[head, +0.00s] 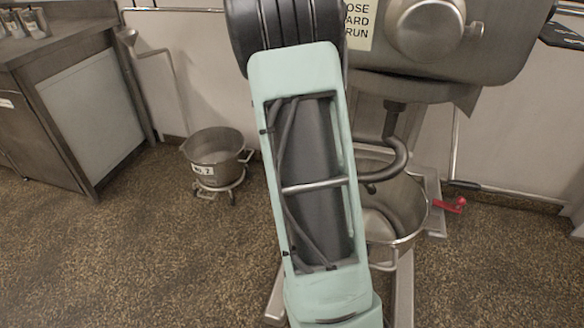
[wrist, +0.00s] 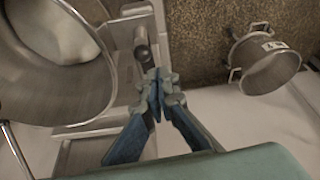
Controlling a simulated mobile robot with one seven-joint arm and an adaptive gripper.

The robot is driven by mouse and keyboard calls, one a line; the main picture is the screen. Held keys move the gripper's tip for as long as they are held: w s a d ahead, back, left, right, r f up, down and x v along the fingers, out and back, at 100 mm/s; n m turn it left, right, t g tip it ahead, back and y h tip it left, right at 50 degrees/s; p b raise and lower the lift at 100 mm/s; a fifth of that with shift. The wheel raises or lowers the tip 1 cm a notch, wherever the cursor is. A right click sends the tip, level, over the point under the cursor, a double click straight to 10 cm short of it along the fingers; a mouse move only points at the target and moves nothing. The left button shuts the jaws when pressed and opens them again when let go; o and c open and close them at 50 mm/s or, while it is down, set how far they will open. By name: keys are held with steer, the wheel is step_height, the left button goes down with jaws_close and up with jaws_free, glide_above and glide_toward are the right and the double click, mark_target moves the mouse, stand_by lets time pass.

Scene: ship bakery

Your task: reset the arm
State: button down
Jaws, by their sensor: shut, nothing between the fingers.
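My gripper (wrist: 158,92) shows in the wrist view, its blue fingers together at the tips with nothing between them. The fingertips appear just beside a rounded metal bar end (wrist: 141,48) on the mixer's frame; I cannot tell whether they touch it. In the head view my pale green arm stands in the middle and hides part of the mixer; my gripper is not visible there.
A large mixer (head: 430,45) with a hook and a steel bowl (head: 412,240) stands behind my arm. The bowl (wrist: 60,105) fills the wrist view's left. A wheeled pot (head: 215,150) is left. A red-handled part (head: 453,205) is right. Floor at front left is clear.

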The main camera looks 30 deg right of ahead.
steer(key=shift+s+a+r, duration=0.1)
steer(key=shift+r, duration=0.2)
stand_by(0.4)
